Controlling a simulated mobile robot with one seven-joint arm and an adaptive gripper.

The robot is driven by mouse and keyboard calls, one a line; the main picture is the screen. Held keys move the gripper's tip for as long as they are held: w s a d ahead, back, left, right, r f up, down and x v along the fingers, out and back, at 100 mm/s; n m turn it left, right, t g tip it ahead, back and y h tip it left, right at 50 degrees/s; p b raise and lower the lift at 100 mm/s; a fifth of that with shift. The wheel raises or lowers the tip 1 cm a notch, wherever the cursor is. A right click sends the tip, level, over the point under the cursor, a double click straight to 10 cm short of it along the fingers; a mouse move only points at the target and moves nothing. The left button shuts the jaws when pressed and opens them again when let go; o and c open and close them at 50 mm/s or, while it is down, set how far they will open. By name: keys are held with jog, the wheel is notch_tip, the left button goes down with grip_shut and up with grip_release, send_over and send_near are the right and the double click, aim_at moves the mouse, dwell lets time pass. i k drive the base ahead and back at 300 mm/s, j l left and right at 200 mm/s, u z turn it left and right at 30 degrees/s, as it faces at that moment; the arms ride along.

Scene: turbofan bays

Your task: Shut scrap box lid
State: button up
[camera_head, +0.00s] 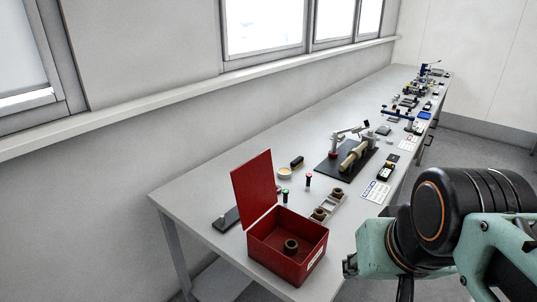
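The red scrap box (277,257) stands on the near end of the long grey bench. Its red lid (254,185) is open and stands up steeply from the box's left edge. A brown ring-shaped part (291,246) lies inside the box. My arm, with teal and black links, is at the lower right, to the right of the box and apart from it in the picture. I cannot make out my gripper's fingers in this view.
A grey tray with brown rings (328,206) stands just right of the box. Red and green pieces (285,195) stand behind it. A dark bar (227,219) lies left of the lid. A fixture on a black mat (337,172) is farther along; the wall runs behind the bench.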

aim_at(253, 181)
jog(key=j+z, duration=0.2)
jog(key=j, duration=0.3)
jog(key=k+j+z, duration=0.2)
jog(key=j, duration=0.3)
jog(key=j+z, duration=0.25)
jog(key=j, duration=0.25)
jog(key=j+z, duration=0.35)
jog(key=j, duration=0.4)
jog(key=i+j+z, duration=0.2)
jog(key=j, duration=0.15)
jog(key=i+j+z, duration=0.2)
jog(key=j, duration=0.15)
jog(key=i+j+z, duration=0.1)
jog(key=j, duration=0.25)
jog(key=i+j+z, duration=0.1)
jog(key=j, duration=0.25)
jog(key=k+j+u, duration=0.2)
jog(key=i+l+z, duration=0.25)
jog(key=k+j, duration=0.05)
jog(key=j, duration=0.05)
